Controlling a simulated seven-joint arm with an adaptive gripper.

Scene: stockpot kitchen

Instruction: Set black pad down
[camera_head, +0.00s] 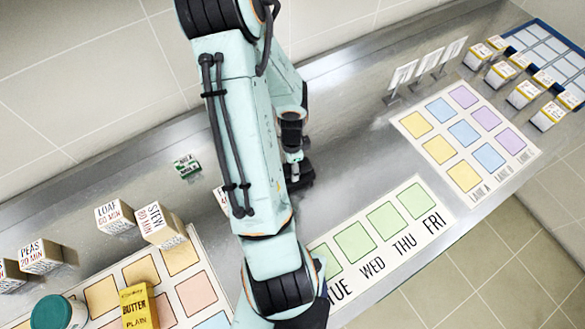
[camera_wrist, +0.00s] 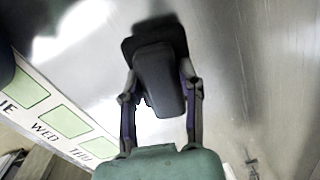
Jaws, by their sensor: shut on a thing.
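The black pad (camera_wrist: 160,80) is a dark block between the two fingers of my gripper (camera_wrist: 160,95) in the wrist view. My gripper is shut on it. A darker squarish shape extends behind its far end; I cannot tell if that is part of the pad or its shadow. In the head view, my gripper (camera_head: 294,158) is partly hidden by my arm, and the black pad (camera_head: 300,178) shows as a dark patch beside the arm, over the metal counter (camera_head: 345,150). I cannot tell whether the pad touches the counter.
A weekday board (camera_head: 440,222) with green squares lies at the counter's front edge. A lane board (camera_head: 432,152) lies to the right, near small boxes (camera_head: 525,94). Labelled boxes (camera_head: 115,215), a butter box (camera_head: 140,308) and a teal-lidded jar (camera_head: 52,312) stand left. Bare counter surrounds the gripper.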

